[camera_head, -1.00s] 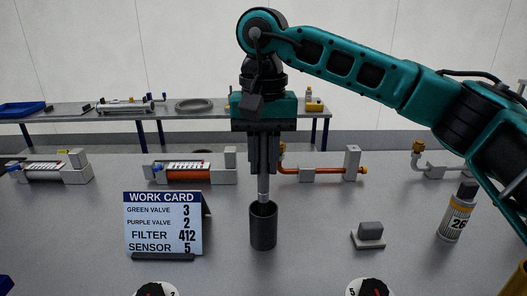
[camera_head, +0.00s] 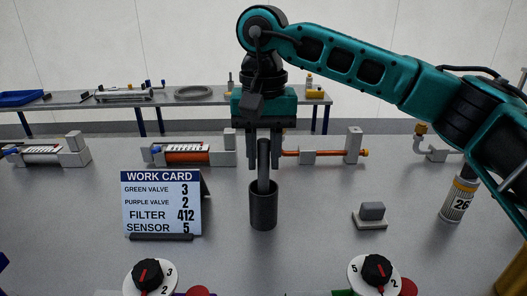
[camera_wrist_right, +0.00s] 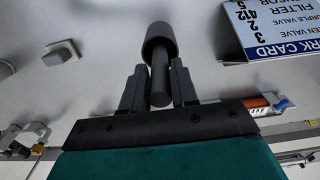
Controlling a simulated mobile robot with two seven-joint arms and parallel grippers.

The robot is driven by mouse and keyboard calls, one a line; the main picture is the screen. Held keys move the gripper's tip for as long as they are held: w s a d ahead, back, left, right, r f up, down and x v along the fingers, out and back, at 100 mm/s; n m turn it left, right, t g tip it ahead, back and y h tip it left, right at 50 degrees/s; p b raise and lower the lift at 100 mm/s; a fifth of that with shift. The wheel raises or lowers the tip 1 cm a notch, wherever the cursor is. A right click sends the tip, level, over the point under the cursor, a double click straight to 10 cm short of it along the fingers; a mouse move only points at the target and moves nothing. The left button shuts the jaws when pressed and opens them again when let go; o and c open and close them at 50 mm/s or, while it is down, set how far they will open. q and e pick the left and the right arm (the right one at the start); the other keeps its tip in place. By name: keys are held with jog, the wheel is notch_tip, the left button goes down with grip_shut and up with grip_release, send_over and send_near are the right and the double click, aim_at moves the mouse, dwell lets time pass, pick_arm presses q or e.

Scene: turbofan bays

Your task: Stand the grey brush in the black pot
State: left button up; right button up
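The black pot (camera_head: 263,211) stands on the grey bench right of the work card, and it also shows in the wrist view (camera_wrist_right: 160,42). The grey brush (camera_head: 263,163) stands about upright in the pot with its handle sticking out of the mouth. Its lower end is hidden inside the pot. The handle also shows in the wrist view (camera_wrist_right: 160,80). My right gripper (camera_head: 263,158) is above the pot, pointing down. Its fingers (camera_wrist_right: 159,82) are open on both sides of the handle, with a gap visible on each side. My left gripper is not in view.
The work card (camera_head: 162,204) stands left of the pot. Dial knobs (camera_head: 148,275) (camera_head: 376,270) sit in front. Bench beside the pot is clear.

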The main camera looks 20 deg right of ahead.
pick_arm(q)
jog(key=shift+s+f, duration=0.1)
pick_arm(e)
jog(key=o, duration=0.4)
notch_tip(320, 180, up, 12)
jog(key=p, duration=0.2)
jog(key=shift+r+p, duration=0.1)
jog(key=shift+p, duration=0.25)
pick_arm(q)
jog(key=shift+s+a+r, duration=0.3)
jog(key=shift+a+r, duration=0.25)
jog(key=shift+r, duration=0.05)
pick_arm(e)
jog(key=shift+r, duration=0.35)
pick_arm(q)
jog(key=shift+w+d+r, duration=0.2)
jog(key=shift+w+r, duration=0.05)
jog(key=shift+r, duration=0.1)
